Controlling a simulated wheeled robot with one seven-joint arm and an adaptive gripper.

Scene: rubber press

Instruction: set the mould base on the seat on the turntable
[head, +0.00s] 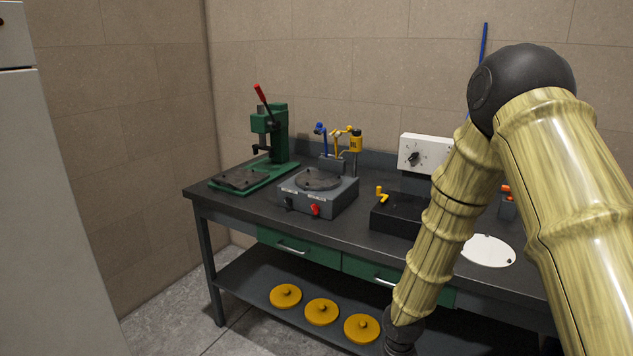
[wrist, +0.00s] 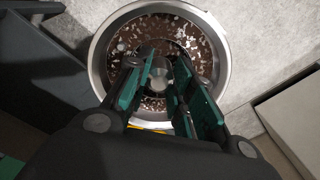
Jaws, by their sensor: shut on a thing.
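My gripper shows in the wrist view (wrist: 160,85), its green-padded fingers closed on a round grey metal piece (wrist: 160,72). The fingers hide much of this piece, and I cannot tell whether it is the mould base. In the head view my arm reaches down at the right in front of the bench, and the fingertips are out of the frame. The turntable (head: 318,180) is a dark round plate on a grey box with a red switch, on the bench. Its top looks bare apart from small dark fittings; the seat's detail is too small to tell.
A round metal-rimmed bin (wrist: 98,55) with brown and white bits lies below my gripper. The bench (head: 365,245) holds a green press (head: 279,130), a black box (head: 393,214) and a white disc (head: 488,250). Yellow discs (head: 321,312) lie on the lower shelf.

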